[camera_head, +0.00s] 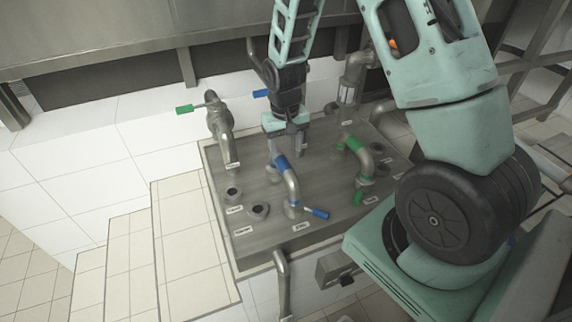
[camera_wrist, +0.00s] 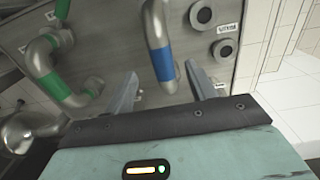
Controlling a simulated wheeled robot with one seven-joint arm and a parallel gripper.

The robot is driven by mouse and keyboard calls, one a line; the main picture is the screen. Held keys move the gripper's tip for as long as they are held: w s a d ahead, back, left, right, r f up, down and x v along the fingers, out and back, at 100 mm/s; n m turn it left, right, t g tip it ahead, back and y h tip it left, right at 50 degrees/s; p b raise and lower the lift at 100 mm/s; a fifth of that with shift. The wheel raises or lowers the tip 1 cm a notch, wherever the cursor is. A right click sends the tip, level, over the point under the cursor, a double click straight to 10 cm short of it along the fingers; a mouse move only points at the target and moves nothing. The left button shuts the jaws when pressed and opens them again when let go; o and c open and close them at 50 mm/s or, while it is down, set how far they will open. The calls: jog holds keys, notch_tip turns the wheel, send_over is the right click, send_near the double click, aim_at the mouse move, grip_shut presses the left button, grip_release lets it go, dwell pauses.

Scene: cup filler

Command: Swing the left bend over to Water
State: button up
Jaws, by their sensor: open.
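The left bend (camera_head: 292,185) is a grey curved pipe with a blue band, standing on the metal panel (camera_head: 262,240). Its near end is by a blue-handled valve. In the wrist view the blue-banded bend (camera_wrist: 162,60) shows beyond the fingers, in line with the gap between them. My gripper (camera_head: 285,148) is open, fingers down, just behind the banded end of the bend. The fingers (camera_wrist: 160,88) look empty; I cannot tell whether they touch the pipe. Two open round ports (camera_head: 233,193) (camera_head: 258,211) lie left of the bend. The small labels are too blurred to read surely.
A second bend with green bands (camera_head: 356,157) stands to the right. A grey tap with a green handle (camera_head: 221,128) rises at the panel's back left. A blue-handled valve (camera_head: 317,213) sticks out at the front. Tiled steps (camera_head: 180,240) lie left of the panel.

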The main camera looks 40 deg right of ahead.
aim_at(285, 167)
notch_tip(285, 167, down, 8)
jog(key=shift+d+f+p, duration=0.1)
jog(key=shift+p, duration=0.7)
grip_shut()
jog(key=shift+a, duration=0.2)
jog(key=w+a+m+b, duration=0.1)
jog(key=w+a+m, duration=0.3)
jog(key=m, duration=0.4)
jog(key=shift+a, duration=0.6)
